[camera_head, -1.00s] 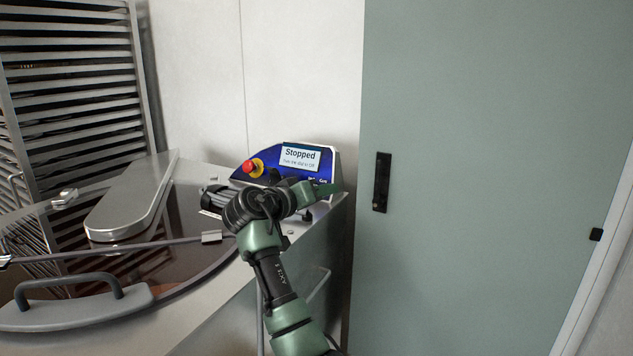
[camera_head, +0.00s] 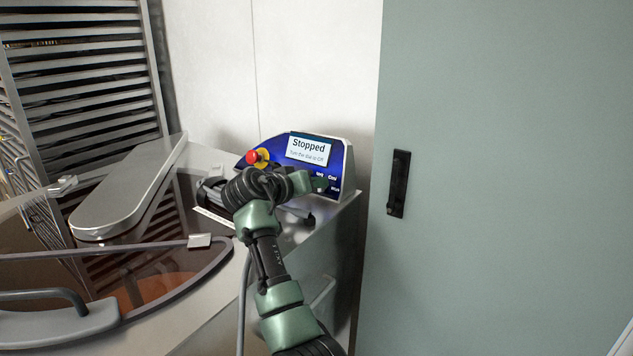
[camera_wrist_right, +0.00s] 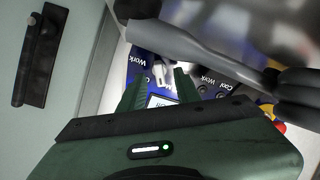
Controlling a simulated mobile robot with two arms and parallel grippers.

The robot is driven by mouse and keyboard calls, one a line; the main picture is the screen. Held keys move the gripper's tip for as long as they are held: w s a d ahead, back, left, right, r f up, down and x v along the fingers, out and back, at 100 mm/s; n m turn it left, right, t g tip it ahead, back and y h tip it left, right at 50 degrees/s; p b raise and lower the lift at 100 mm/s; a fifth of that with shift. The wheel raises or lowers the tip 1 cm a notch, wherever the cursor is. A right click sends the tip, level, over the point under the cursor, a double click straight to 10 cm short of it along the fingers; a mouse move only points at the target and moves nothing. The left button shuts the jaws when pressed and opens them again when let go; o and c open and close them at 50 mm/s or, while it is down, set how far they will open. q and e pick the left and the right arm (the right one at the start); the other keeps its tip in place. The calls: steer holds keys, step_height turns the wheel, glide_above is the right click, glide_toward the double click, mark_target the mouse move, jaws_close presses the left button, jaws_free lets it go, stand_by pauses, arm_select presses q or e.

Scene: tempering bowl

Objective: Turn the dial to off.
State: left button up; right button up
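The blue control panel (camera_head: 268,160) stands at the back of the machine. Its screen (camera_head: 308,149) reads "Stopped", with a smaller line "Turn the dial to Off". My right gripper (camera_head: 322,183) is at the panel's lower right part, beside printed labels, and hides the dial in the head view. In the right wrist view the two green fingers (camera_wrist_right: 160,82) are apart, with a pale grey piece (camera_wrist_right: 163,71), seemingly the dial, between their tips. Whether the fingers touch it, and where the dial points, I cannot tell. My left gripper is not in view.
A red stop button (camera_head: 254,157) on a yellow base sits at the panel's left. A grey bar with black ends (camera_wrist_right: 225,62) runs close to the fingers. The steel machine with its dark lid (camera_head: 150,262) lies left, a grey-green door (camera_head: 500,180) right.

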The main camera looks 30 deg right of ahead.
steer(key=shift+w+d+f, duration=0.2)
steer(key=shift+d, duration=0.4)
steer(key=shift+w+d+f, duration=0.1)
steer(key=shift+d, duration=0.1)
jaws_close()
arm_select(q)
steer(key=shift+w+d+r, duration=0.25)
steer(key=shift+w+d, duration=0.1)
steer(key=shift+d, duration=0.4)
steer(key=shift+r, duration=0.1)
